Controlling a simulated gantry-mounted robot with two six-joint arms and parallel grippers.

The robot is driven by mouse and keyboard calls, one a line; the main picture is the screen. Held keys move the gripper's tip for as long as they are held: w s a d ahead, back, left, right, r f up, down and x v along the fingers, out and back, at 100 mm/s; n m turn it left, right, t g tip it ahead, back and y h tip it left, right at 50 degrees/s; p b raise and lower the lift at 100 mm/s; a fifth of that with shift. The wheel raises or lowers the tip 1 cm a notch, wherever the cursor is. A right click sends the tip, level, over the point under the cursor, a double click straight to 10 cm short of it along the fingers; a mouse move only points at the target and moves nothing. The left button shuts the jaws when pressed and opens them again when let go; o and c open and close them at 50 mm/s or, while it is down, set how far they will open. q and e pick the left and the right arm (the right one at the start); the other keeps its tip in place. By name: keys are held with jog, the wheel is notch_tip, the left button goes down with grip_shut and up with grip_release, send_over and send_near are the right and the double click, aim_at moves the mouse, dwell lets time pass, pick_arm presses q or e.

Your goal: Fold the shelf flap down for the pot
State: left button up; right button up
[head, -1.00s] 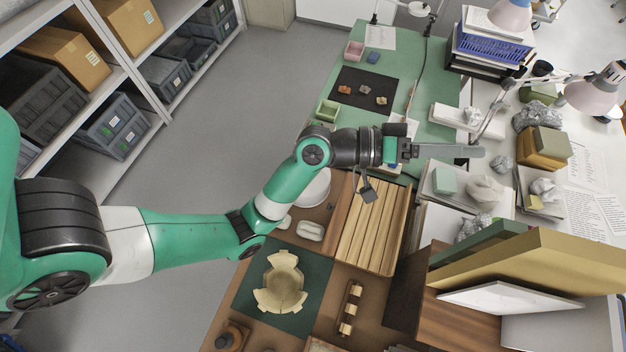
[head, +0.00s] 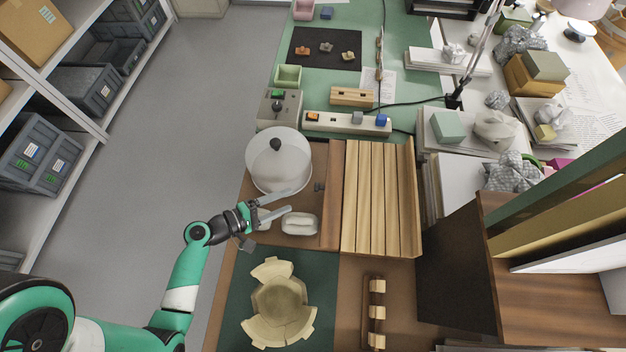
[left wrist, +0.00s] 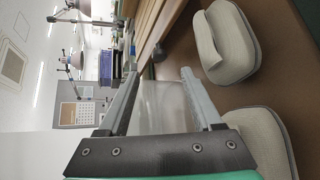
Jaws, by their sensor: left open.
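The pot (head: 280,303), a cream vessel with a jagged broken rim, sits on a dark green mat (head: 240,285) at the near side of the bench in the head view. I cannot tell for certain which part is the shelf flap; a dark upright panel (head: 455,265) stands beside the wooden shelf (head: 540,290) at the right. My left gripper (head: 298,199) is open beside a clear dome (head: 265,165), beyond the pot. In the left wrist view its fingers (left wrist: 158,90) are apart, with something translucent showing between them. My right gripper is not in view.
A pale pad (head: 300,223) lies close to my left gripper. A slatted wooden tray (head: 378,200) stands right of the dome, and a dark rack with pale blocks (head: 376,312) right of the mat. A power strip (head: 340,122) lies behind. Boards fill the shelf top.

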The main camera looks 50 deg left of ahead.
aim_at(328, 188)
pick_arm(q)
jog(key=w+f+b, duration=0.1)
jog(key=w+b, duration=0.1)
jog(key=b, duration=0.1)
jog(key=shift+d+f+b, duration=0.2)
jog(key=shift+f+b, duration=0.1)
jog(key=shift+f, duration=0.05)
jog(key=x, duration=0.5)
jog(key=r+x, duration=0.1)
jog(key=x, duration=0.2)
jog(key=shift+w+b, duration=0.3)
jog(key=shift+b, duration=0.1)
grip_shut()
dwell(0.3)
